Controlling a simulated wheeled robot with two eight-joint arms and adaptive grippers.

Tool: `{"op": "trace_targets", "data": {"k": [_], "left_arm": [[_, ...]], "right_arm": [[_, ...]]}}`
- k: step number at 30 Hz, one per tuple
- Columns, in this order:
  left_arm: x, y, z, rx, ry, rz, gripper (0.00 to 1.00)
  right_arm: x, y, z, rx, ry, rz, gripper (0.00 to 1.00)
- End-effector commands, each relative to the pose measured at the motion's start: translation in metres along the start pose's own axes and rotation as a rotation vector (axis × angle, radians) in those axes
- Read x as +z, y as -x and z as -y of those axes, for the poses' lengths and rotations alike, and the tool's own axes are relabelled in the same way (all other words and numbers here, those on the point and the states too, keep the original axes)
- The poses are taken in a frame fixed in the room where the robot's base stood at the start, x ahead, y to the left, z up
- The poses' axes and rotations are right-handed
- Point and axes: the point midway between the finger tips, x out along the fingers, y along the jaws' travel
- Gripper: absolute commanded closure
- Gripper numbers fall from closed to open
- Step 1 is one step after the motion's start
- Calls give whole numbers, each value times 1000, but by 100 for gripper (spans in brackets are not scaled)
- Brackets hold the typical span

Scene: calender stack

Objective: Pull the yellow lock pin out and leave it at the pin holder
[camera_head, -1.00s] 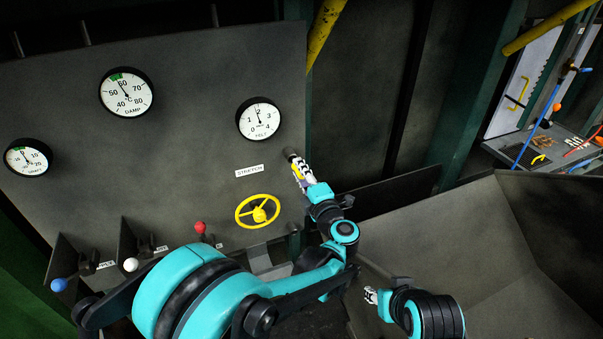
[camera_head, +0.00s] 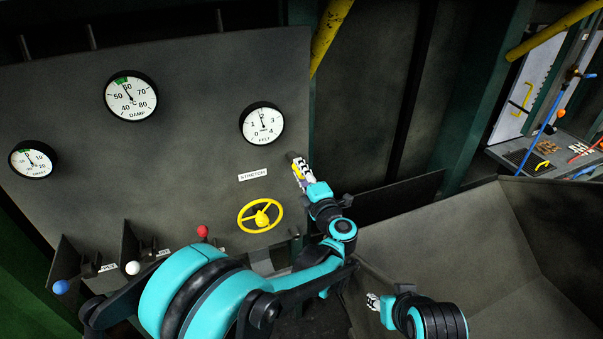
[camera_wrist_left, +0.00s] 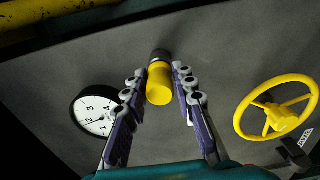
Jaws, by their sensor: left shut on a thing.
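The yellow lock pin (camera_wrist_left: 160,84) shows in the left wrist view as a short yellow cylinder, its far end at a dark round collar (camera_wrist_left: 160,56) against the grey panel. My left gripper (camera_wrist_left: 160,80) has its two fingers on either side of the pin and is shut on it. In the head view the left gripper (camera_head: 300,168) is at the panel's right edge, right of the STRETCH label. My right gripper (camera_head: 373,301) is low in the head view, small and away from the panel; its jaws are unclear. I cannot pick out the pin holder.
A yellow handwheel (camera_head: 260,216) sits below the left gripper on the panel (camera_head: 190,120). A round gauge (camera_head: 262,123) is close by, up and left. Levers with red (camera_head: 202,231), white (camera_head: 133,268) and blue (camera_head: 60,287) knobs stand lower left. A large grey trough (camera_head: 460,250) fills the right.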

Motion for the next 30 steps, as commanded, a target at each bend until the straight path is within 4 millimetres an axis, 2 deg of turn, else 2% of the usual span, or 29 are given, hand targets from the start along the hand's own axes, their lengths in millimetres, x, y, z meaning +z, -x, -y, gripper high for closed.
{"op": "trace_targets", "data": {"k": [12,13,15,22,24,30], "left_arm": [[0,-7,0,0,0,0,100],[0,-7,0,0,0,0,69],[0,-7,0,0,0,0,51],[0,-7,0,0,0,0,50],[0,-7,0,0,0,0,38],[0,-7,0,0,0,0,38]], "right_arm": [[0,0,0,0,0,0,60],[0,0,0,0,0,0,60],[0,0,0,0,0,0,60],[0,0,0,0,0,0,60],[0,0,0,0,0,0,60],[0,0,0,0,0,0,60]]}}
